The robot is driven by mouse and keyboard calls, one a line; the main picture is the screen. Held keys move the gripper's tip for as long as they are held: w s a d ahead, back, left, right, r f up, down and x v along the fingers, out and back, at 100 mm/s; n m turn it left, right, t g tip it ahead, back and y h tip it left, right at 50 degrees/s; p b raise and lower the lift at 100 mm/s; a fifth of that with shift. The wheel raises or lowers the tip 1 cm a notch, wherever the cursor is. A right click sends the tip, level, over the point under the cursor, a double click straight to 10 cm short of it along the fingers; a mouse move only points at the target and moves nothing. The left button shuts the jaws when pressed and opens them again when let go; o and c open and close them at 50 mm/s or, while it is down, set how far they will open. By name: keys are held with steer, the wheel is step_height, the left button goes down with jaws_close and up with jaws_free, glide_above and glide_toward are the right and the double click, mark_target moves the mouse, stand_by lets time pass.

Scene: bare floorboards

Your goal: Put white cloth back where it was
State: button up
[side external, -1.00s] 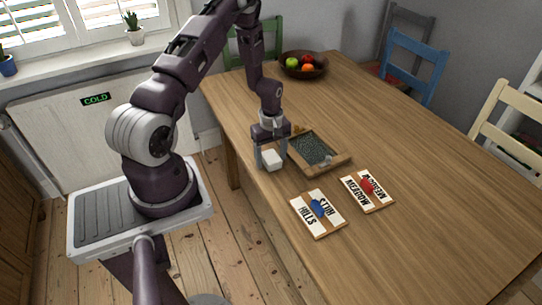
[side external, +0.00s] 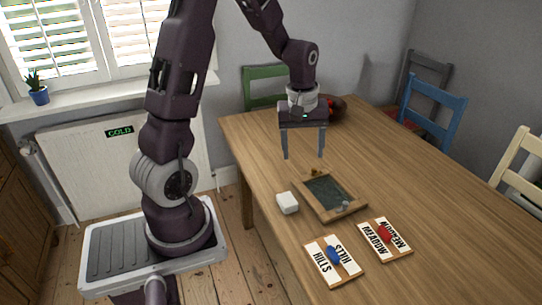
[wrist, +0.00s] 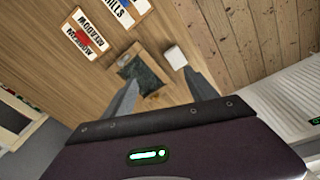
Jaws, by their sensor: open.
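The white cloth, a small white block-like thing (side external: 288,203), lies on the table at the left of the wood-framed chalkboard (side external: 327,193), close to its frame. It also shows in the wrist view (wrist: 175,57). The chalkboard's dark face looks bare, with only faint smudges. My gripper (side external: 303,157) is open and empty, well above the table and behind the chalkboard. In the wrist view my fingers frame the area near the chalkboard's edge, with nothing between them.
A "HILLS" card (side external: 321,267) with a blue thing on it and a "MEADOW" card (side external: 372,232) with a red thing lie in front of the chalkboard. A small brownish thing (side external: 316,171) sits behind it. A fruit bowl (side external: 338,110) stands at the back. The table's right side is clear.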

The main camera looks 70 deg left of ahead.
steer(key=s+d+r+m+t, duration=0.2)
steer(key=s+d+r+m, duration=0.4)
steer(key=d+r, duration=0.4)
steer(key=s+d+r+m+t, duration=0.1)
steer(key=s+d+r+m, duration=0.1)
steer(key=s, duration=0.3)
steer(key=s+d+r+m+t, duration=0.1)
steer(key=s+d+r+m, duration=0.1)
steer(key=s+d+m, duration=0.2)
steer(key=shift+s+d+r+m+h, duration=0.25)
steer(key=shift+s+m, duration=0.45)
steer(key=shift+s, duration=0.45)
